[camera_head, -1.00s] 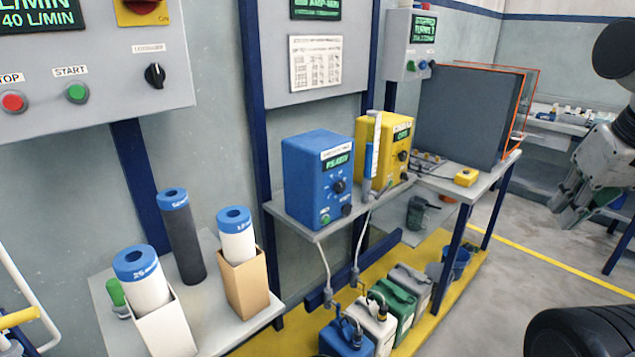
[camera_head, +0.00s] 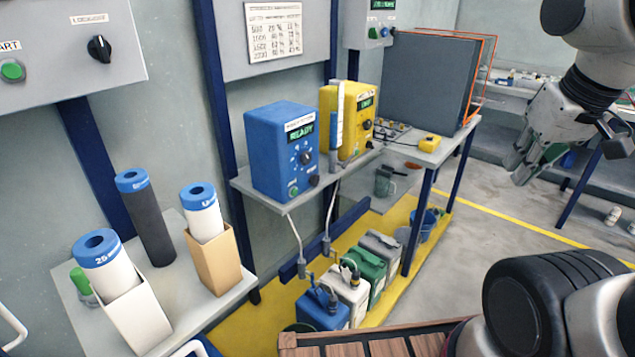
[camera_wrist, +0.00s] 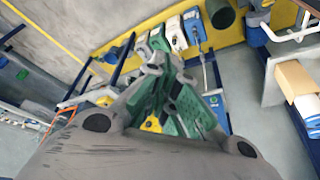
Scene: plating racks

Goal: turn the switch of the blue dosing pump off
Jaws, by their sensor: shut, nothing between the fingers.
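The blue dosing pump (camera_head: 270,150) stands on a grey wall shelf, with a green-lit display that reads READY. A round black knob (camera_head: 306,158) sits in the middle of its front. Below the knob are a green button (camera_head: 293,191) and a small dark knob (camera_head: 314,180). I cannot tell which of these is the switch, or its setting. My gripper (camera_head: 520,165) is shut and empty, well to the right of the pump, above the open floor. In the wrist view my gripper (camera_wrist: 160,65) points toward the shelf and canisters.
A yellow pump (camera_head: 330,110) stands right beside the blue one. Several canisters (camera_head: 345,290) stand on the yellow floor strip below. A side table (camera_head: 215,305) with capped cylinders is at the left. A wooden slatted surface (camera_head: 390,345) is at the front.

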